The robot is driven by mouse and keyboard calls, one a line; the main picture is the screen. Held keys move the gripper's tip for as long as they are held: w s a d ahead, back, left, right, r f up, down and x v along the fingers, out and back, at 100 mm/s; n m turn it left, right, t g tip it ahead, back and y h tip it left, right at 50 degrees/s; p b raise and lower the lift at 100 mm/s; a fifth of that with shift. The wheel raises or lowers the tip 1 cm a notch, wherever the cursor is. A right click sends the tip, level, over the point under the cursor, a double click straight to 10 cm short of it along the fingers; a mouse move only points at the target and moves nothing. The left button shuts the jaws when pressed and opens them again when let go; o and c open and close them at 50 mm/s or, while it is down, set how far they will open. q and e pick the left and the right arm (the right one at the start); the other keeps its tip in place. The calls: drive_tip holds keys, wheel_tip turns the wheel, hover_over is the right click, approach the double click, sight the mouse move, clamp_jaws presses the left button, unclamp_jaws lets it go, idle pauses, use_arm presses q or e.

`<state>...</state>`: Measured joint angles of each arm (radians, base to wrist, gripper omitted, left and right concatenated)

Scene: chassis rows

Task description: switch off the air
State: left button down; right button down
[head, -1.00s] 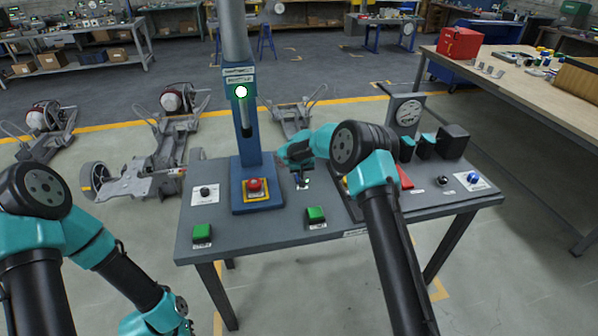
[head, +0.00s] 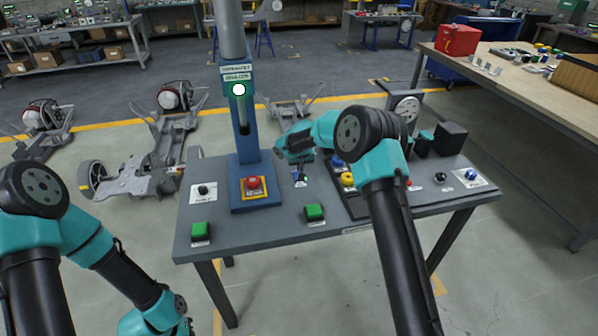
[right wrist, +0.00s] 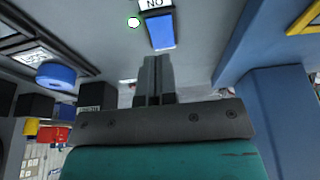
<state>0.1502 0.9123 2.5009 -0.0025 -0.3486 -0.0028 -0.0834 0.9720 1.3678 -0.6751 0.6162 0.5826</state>
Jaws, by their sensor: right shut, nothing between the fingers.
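A blue rocker switch (right wrist: 160,30) shows in the right wrist view, just beyond my right fingertips, with a white label and a small lit lamp (right wrist: 133,22) beside it. My right gripper (right wrist: 154,62) is shut and empty, with a gap in the picture between it and the switch; I cannot tell if they touch. In the head view my right gripper (head: 301,176) is over the middle of the grey bench and partly covers the switch. No readable label says air. My left arm's end (head: 155,316) is low at the left; its fingers are not clear.
On the bench (head: 225,250) are a red button (head: 253,183), green buttons (head: 201,231) (head: 314,212), a black knob (head: 203,190) and a yellow knob (head: 347,179).

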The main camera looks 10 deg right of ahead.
drive_tip(key=v, duration=1)
drive_tip(key=shift+s+d+r, duration=0.1)
drive_tip(key=shift+d, duration=0.1)
